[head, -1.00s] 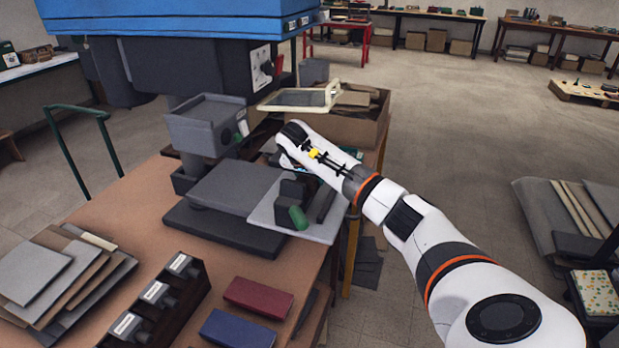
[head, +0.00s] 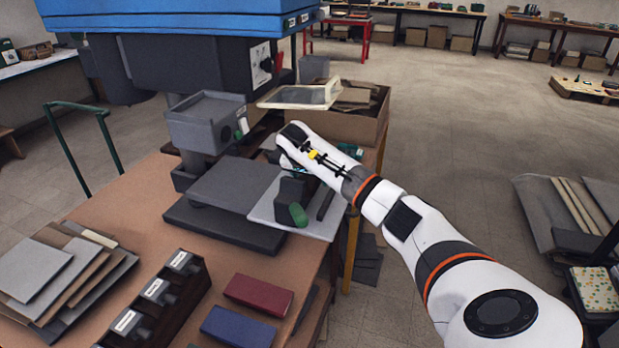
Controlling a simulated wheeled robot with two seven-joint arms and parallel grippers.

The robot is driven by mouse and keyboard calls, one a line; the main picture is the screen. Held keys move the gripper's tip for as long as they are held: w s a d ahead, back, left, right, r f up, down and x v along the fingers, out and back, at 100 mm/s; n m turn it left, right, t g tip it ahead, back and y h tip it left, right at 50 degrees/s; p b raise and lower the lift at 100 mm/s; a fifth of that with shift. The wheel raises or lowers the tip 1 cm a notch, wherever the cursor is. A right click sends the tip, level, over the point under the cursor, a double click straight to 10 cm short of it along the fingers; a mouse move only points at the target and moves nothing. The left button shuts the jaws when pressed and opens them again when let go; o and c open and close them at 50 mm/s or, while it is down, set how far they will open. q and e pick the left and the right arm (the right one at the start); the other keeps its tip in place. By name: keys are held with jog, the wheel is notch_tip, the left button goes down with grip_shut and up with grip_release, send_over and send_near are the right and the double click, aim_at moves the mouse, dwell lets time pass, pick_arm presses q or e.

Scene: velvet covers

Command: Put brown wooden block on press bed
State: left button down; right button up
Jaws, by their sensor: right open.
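The press bed (head: 232,185) is a flat dark grey plate on a wider dark base, on the brown table below the press head. Its top looks bare. My white right arm reaches in from the lower right. My right gripper (head: 285,168) is at the arm's far end, over a light grey plate just right of the bed. It is open, but its fingers are mostly hidden by the arm and dark parts. I cannot pick out the brown wooden block. My left gripper is not in view.
A red block (head: 258,295) and a blue block (head: 238,327) lie in front. A dark rack (head: 155,300) and stacked boards (head: 60,275) are at left. A cardboard box (head: 352,125) is behind.

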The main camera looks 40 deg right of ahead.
jog(key=v, duration=1.1)
jog(key=shift+a+r+b, duration=0.2)
jog(key=shift+r+b, duration=0.15)
jog(key=shift+b, duration=0.05)
jog(key=shift+f, duration=0.1)
